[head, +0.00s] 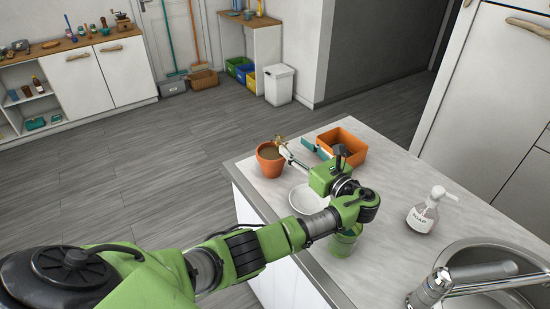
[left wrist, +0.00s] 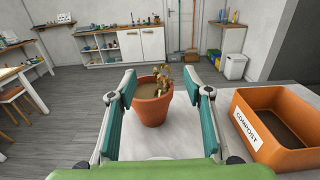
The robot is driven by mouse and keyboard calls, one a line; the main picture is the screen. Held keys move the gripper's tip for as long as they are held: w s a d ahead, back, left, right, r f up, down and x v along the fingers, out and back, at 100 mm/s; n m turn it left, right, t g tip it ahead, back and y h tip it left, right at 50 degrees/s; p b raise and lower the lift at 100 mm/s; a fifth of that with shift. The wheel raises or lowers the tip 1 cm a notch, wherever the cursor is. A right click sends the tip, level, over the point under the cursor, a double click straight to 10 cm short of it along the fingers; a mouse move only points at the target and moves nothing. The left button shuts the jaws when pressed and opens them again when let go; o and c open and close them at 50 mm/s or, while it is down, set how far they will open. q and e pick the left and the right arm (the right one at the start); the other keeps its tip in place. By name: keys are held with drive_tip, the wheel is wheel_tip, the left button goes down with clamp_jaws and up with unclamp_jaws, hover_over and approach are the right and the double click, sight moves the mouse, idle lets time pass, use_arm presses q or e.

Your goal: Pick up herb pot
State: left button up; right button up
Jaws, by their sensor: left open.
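The herb pot (head: 270,163) is a terracotta pot of brown soil with a small, wilted-looking yellowish plant. It stands upright at the far left corner of the counter. In the left wrist view the pot (left wrist: 152,108) appears in the gap between my fingers, a little left of centre. My left gripper (head: 300,148) is open, with its teal finger pads (left wrist: 165,92) spread either side of the pot's outline. One fingertip is close to the pot's right rim in the head view; I cannot tell whether it touches. My right gripper is not in view.
An orange compost box (head: 352,137) stands right of the gripper on the counter (head: 385,240). A white dish (head: 304,199) and a green cup (head: 343,244) are under or beside my arm. A soap bottle (head: 422,214) and a sink with a tap (head: 432,288) are at the right.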

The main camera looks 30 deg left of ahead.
sight(280, 131)
use_arm(q)
drive_tip(key=b+x, duration=0.1)
drive_tip(key=x, duration=0.2)
drive_tip(key=shift+w+f, duration=0.1)
drive_tip(key=shift+f, duration=0.1)
drive_tip(key=shift+w+a, duration=0.2)
drive_tip(key=shift+w, duration=0.05)
drive_tip(key=shift+w+a, duration=0.1)
drive_tip(key=shift+a, duration=0.2)
drive_tip(key=b+x, duration=0.3)
drive_tip(key=x, duration=0.1)
drive_tip(key=shift+a, duration=0.35)
drive_tip(key=shift+w+a, duration=0.15)
drive_tip(key=shift+w, duration=0.05)
drive_tip(key=shift+s+r, duration=0.1)
drive_tip(key=shift+c, duration=0.7)
drive_tip(key=shift+r, duration=0.1)
clamp_jaws()
